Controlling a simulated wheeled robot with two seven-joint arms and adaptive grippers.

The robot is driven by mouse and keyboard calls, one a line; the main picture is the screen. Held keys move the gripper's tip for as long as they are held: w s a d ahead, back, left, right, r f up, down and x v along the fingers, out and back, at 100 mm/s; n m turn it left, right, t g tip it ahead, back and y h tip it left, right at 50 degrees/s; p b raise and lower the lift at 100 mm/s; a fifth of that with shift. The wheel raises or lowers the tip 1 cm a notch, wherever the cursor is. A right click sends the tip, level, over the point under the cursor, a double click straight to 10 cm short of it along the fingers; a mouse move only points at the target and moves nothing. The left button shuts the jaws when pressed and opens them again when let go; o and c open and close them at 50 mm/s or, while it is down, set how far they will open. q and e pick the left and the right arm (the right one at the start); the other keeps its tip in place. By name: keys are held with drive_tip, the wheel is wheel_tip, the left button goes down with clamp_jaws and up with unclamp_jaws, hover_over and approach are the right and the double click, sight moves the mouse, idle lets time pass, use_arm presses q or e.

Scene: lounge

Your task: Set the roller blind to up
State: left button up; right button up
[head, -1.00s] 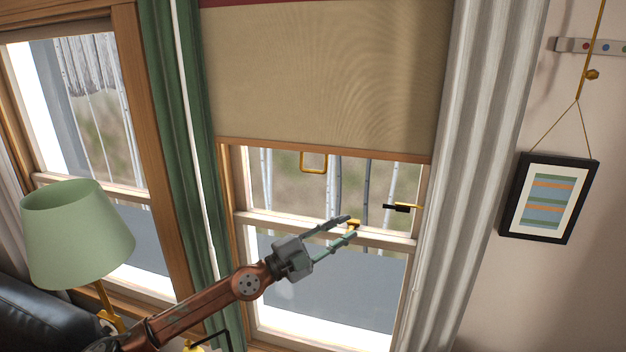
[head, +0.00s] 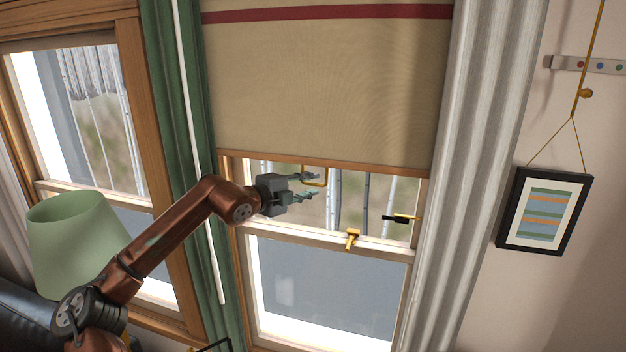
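The tan roller blind (head: 330,90) with a red stripe near its top hangs over the upper part of the middle window, its wooden bottom bar (head: 370,170) above the window's middle rail. My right gripper is not in view.
A green curtain (head: 185,130) and a grey curtain (head: 475,170) flank the window. A green lamp (head: 78,240) stands at left; a framed picture (head: 546,210) hangs at right.

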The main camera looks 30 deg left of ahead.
use_arm(q)
drive_tip(key=shift+w+d+f, duration=0.15)
drive_tip(key=shift+w+f, duration=0.05)
drive_tip(key=shift+w, duration=0.5)
drive_tip(key=shift+c, duration=0.5)
clamp_jaws()
